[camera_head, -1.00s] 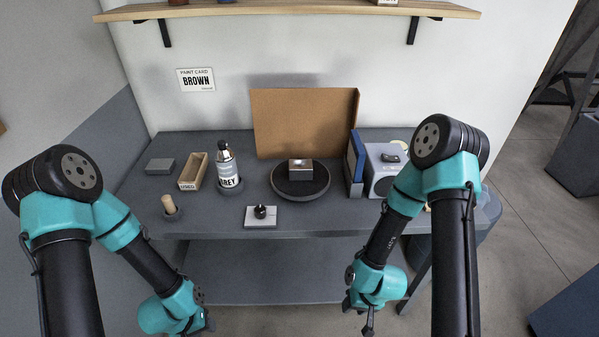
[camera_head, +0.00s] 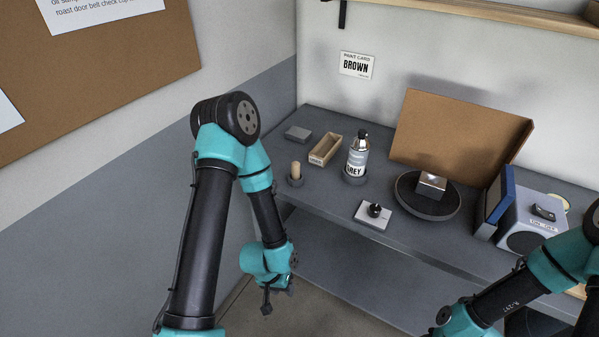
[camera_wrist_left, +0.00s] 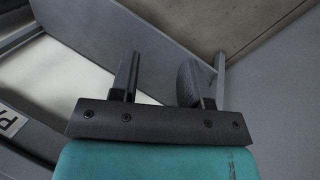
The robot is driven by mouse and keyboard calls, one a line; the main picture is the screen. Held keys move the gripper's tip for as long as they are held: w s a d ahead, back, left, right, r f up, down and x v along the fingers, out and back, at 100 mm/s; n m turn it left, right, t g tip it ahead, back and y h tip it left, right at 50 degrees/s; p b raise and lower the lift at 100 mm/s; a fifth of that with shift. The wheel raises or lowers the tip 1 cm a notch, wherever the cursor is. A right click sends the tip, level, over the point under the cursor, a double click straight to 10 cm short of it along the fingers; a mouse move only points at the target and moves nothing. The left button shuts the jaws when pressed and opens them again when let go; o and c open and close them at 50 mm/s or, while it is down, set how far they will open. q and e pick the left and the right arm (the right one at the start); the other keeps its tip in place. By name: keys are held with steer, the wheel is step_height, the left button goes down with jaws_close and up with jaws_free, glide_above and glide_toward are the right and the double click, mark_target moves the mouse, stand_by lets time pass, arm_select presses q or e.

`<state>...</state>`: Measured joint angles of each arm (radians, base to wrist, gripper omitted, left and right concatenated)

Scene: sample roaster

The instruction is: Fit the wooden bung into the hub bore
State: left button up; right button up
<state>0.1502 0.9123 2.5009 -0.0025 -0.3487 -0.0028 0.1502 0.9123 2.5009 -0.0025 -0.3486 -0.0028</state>
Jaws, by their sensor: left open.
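The wooden bung (camera_head: 295,168) looks like a short pale peg standing upright in a small round dark holder (camera_head: 296,181) at the left front of the bench. I cannot make out a hub bore in these views. A metal block (camera_head: 431,185) sits on a round dark turntable (camera_head: 412,207), its details too small to tell. My left gripper (camera_head: 278,297) hangs below and in front of the bench edge, apart from the bung. In the left wrist view its fingers (camera_wrist_left: 170,82) are spread and empty. My right gripper is below the head view's frame.
A spray can (camera_head: 357,157) labelled GREY, a small wooden tray (camera_head: 325,148) and a grey block (camera_head: 298,133) stand near the bung. A white plate with a black knob (camera_head: 374,211) lies at the front edge.

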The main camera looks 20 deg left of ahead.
stand_by(0.5)
arm_select(q)
steer(key=o, duration=0.3)
steer(key=shift+o, duration=0.2)
